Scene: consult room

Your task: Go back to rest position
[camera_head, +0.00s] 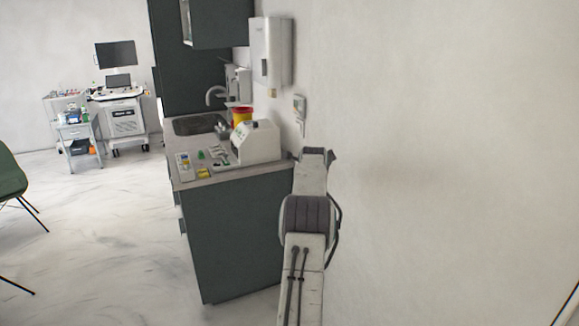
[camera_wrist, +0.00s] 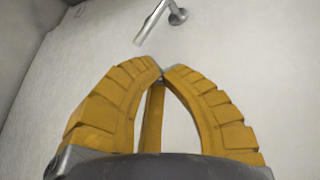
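My gripper (camera_wrist: 160,74) shows in the wrist view with its yellow ribbed fingers curved together, the tips meeting at the middle. A third yellow finger stands behind them. I see nothing held between the fingers. Behind them is a pale, plain surface. In the head view my arm (camera_head: 305,240) reaches forward from the bottom, along the wall and beside the right end of the counter (camera_head: 240,240). The gripper itself cannot be made out in the head view.
A white wall (camera_head: 450,150) runs close along the right. The counter bears a white device (camera_head: 255,143), small items and a sink (camera_head: 195,125). A metal fixture (camera_wrist: 157,22) is above my fingertips in the wrist view. A green chair (camera_head: 10,172) stands left; open floor (camera_head: 110,230) lies between.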

